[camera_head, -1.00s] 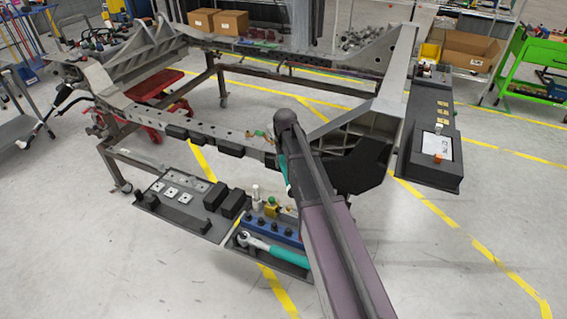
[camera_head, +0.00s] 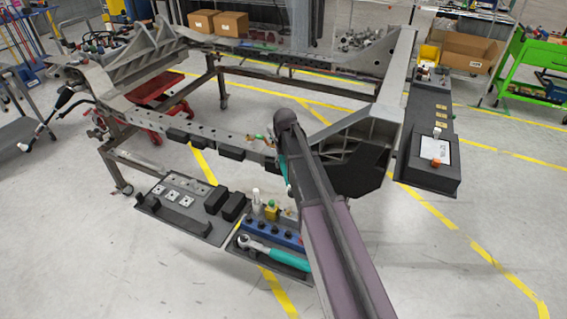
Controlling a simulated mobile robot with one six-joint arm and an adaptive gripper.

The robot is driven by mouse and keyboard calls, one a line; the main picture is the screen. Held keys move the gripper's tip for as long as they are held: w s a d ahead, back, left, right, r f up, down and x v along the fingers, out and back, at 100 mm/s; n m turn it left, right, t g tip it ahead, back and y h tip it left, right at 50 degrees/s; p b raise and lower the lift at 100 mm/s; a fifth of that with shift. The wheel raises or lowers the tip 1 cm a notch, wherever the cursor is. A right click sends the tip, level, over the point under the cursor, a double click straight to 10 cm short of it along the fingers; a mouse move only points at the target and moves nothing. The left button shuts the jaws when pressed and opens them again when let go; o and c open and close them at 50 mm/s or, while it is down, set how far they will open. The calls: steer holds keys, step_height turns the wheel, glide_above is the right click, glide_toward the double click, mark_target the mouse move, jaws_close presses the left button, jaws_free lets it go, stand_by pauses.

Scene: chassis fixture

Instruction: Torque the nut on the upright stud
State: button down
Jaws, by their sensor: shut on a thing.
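My arm (camera_head: 325,220) rises from the bottom edge to the chassis rail (camera_head: 215,138). My gripper is hidden behind the arm. A narrow teal strip (camera_head: 284,170) shows beside the arm's far end; it looks like part of a tool handle, but what holds it is hidden. A small green and brass-coloured fitting (camera_head: 260,137) sits on the rail just left of the arm's tip. I cannot make out the upright stud or its nut. A ratchet wrench with a teal handle (camera_head: 289,259) lies in the tray below the rail.
The dark tool tray (camera_head: 240,250) also holds a blue socket rack (camera_head: 270,231). A dark plate (camera_head: 180,224) with black blocks and pale square pads adjoins it. A dark side panel (camera_head: 428,125) hangs at the right of the chassis. Open floor lies at the right.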

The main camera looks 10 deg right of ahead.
steer(key=shift+r+p, duration=1.3)
steer(key=shift+r, duration=0.2)
steer(key=shift+s, duration=0.1)
